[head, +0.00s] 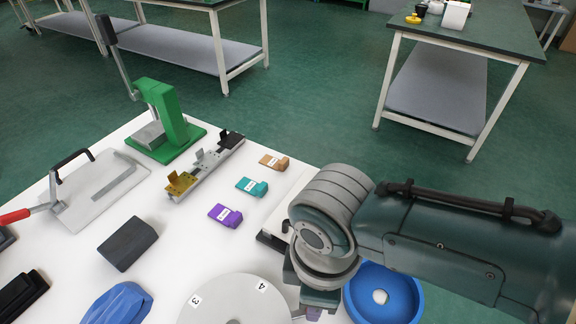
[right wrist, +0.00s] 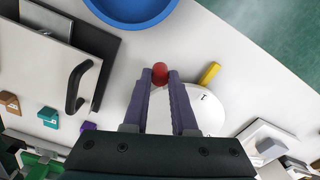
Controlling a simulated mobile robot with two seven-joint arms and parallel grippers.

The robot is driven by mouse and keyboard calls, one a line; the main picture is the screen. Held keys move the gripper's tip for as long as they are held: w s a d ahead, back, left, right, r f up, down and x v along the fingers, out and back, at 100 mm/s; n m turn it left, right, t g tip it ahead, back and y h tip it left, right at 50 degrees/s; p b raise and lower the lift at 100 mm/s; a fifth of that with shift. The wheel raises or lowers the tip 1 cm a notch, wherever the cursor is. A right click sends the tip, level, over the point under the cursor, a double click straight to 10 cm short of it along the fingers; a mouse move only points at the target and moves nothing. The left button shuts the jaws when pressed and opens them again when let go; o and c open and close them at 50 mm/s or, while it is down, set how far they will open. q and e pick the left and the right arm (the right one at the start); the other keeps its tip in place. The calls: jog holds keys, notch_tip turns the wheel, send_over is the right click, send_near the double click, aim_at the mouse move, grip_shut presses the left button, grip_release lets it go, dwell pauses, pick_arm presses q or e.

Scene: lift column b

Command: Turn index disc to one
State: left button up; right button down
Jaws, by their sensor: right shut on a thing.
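The index disc (head: 225,300) is a pale grey round plate at the bottom of the head view, with labels 3 and 4 on its visible part. In the right wrist view the disc (right wrist: 212,115) shows a label 1 near its rim. A yellow pointer (right wrist: 209,73) lies just outside the rim, close to label 1 but a little apart from it. My right gripper (right wrist: 160,76) is shut on a red knob (right wrist: 160,69) at the disc's edge. My right wrist hides the knob in the head view. My left gripper is out of view.
A blue bowl (head: 361,283) stands right of the disc, close to my right wrist. Purple (head: 225,215), teal (head: 252,187) and brown (head: 273,162) blocks lie behind. A green press (head: 180,130) and a dark block (head: 127,244) stand farther left on the white table.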

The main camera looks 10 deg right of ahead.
jog(key=c, duration=0.7)
grip_release()
jog(key=shift+s, duration=0.1)
notch_tip(320, 180, up, 10)
jog(key=p, duration=0.4)
